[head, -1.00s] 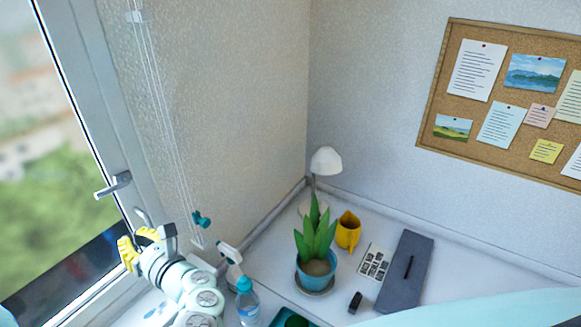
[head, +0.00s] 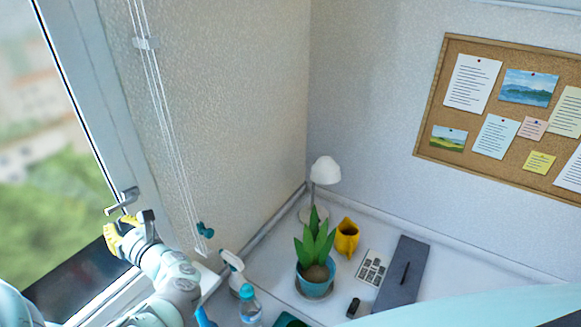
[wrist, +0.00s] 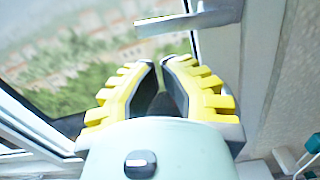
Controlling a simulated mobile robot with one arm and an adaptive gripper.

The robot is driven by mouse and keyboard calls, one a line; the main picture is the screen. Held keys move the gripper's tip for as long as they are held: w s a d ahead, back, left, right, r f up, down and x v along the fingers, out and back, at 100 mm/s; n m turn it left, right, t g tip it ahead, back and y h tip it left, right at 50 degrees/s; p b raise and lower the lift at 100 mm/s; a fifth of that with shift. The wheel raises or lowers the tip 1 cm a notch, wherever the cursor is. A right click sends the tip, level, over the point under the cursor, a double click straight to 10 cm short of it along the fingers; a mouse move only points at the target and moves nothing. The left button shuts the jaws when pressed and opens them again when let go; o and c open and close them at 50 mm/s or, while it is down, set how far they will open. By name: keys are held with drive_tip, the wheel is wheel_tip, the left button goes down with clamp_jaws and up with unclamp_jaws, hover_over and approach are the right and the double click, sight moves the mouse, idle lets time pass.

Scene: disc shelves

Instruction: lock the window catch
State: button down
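The window catch (head: 122,201) is a small grey lever handle on the white window frame at the left. Its lever points left, roughly level, in the head view. In the wrist view the catch (wrist: 190,20) lies across the top, just beyond my fingertips. My gripper (head: 114,230) with yellow-backed fingers is just below the catch in the head view. In the wrist view my gripper (wrist: 164,66) has a narrow gap between its fingertips, with nothing held. I cannot tell whether a finger touches the lever.
Blind cords (head: 170,120) hang on the wall right of the window. A corkboard (head: 428,120) hangs at right.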

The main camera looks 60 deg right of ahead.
drive_tip(key=shift+d+r+p, duration=0.15)
drive_tip(key=shift+r+p, duration=0.2)
drive_tip(key=shift+r, duration=0.25)
